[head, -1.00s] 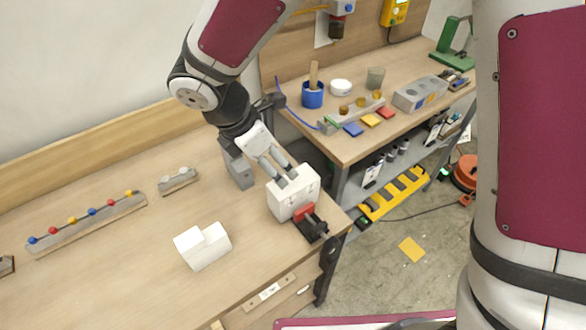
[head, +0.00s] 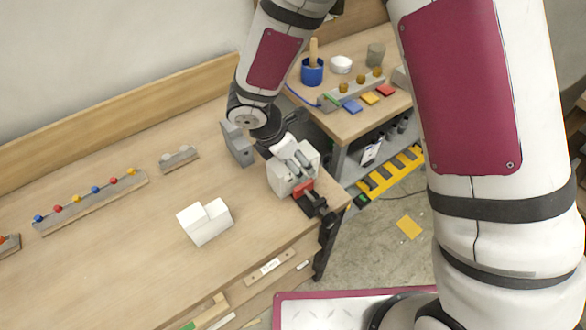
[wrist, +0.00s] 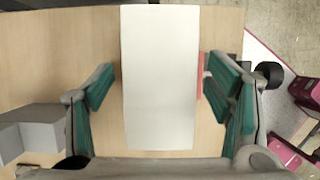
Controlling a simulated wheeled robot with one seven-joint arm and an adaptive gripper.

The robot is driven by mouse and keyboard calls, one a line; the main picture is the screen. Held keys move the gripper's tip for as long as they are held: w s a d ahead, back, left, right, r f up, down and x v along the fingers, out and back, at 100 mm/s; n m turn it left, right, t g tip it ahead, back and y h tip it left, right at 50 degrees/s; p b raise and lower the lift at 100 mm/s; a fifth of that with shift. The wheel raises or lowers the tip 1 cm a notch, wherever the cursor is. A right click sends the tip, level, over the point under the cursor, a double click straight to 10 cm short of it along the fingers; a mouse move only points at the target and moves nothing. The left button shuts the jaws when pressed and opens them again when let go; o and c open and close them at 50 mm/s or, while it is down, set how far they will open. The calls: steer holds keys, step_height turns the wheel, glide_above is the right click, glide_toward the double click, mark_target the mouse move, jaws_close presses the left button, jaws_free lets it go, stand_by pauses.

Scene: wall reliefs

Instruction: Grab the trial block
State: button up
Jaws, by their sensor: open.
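A white block (head: 281,183) stands near the right end of the wooden bench, against a small dark vise with a red jaw (head: 302,188). I cannot tell whether the vise grips it. My gripper (head: 299,163) is over this block, pointing down, and partly hides its top. In the wrist view the block (wrist: 160,80) lies between my open, teal-padded fingers (wrist: 163,95), with a gap on each side. The red jaw (wrist: 202,75) shows at its right side. A second white block (head: 205,222), with a stepped top, stands free on the bench. Neither block has a readable label.
A grey bracket (head: 237,146) stands just left of my gripper; it also shows in the wrist view (wrist: 40,130). A rail with coloured knobs (head: 92,203) and a small grey rail (head: 179,159) lie farther left. The bench's front middle is clear.

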steer(key=c, duration=1.5)
steer(key=shift+c, duration=0.2)
